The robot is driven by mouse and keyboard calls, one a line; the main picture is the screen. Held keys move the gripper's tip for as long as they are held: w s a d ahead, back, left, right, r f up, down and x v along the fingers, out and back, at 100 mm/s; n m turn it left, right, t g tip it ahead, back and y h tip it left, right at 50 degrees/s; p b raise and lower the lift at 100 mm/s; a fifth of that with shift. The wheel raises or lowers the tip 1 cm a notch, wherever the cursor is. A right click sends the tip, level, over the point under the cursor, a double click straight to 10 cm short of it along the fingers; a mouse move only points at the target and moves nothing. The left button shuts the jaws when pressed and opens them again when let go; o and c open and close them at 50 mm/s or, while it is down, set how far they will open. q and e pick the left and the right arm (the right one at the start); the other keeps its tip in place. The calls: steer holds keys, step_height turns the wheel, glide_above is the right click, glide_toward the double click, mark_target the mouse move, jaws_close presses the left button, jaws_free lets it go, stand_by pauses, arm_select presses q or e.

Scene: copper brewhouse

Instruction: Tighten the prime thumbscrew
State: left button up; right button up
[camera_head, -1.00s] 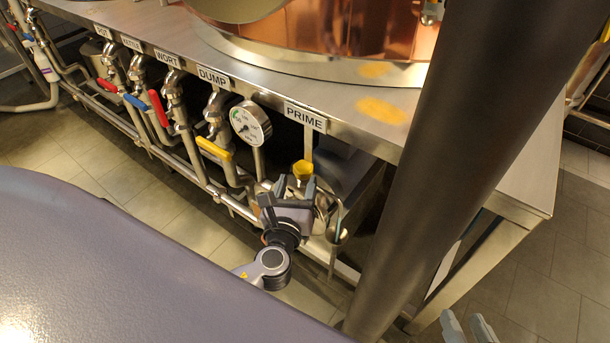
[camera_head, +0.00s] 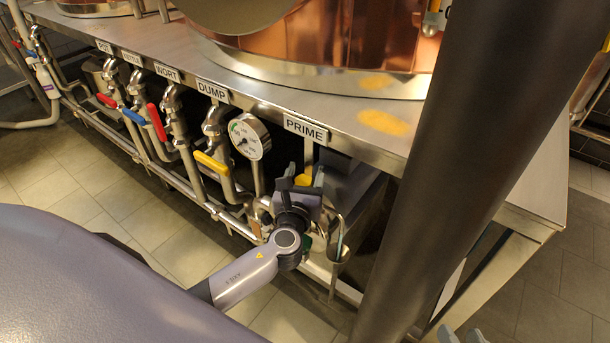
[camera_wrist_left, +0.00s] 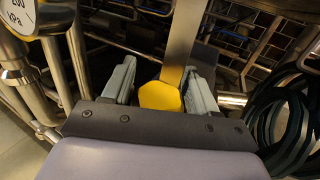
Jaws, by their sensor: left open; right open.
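The prime thumbscrew is a yellow knob (camera_head: 303,180) below the PRIME label (camera_head: 306,129). In the left wrist view the yellow knob (camera_wrist_left: 160,97) shows in front of a flat metal strip (camera_wrist_left: 183,40). My left gripper (camera_head: 304,174) is open, with one finger on each side of the knob. In the left wrist view its grey fingers (camera_wrist_left: 160,75) stand apart around the knob; the right finger looks closer to it than the left. I cannot tell whether either touches it. My right gripper (camera_head: 461,336) shows only its open fingertips at the bottom edge.
A pressure gauge (camera_head: 249,136) stands left of the knob. Valves with yellow (camera_head: 211,163), red (camera_head: 157,122) and blue levers line the pipe further left. A coiled dark hose (camera_wrist_left: 285,120) lies at right in the wrist view.

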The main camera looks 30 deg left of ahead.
arm_select(q)
steer(key=c, duration=0.7)
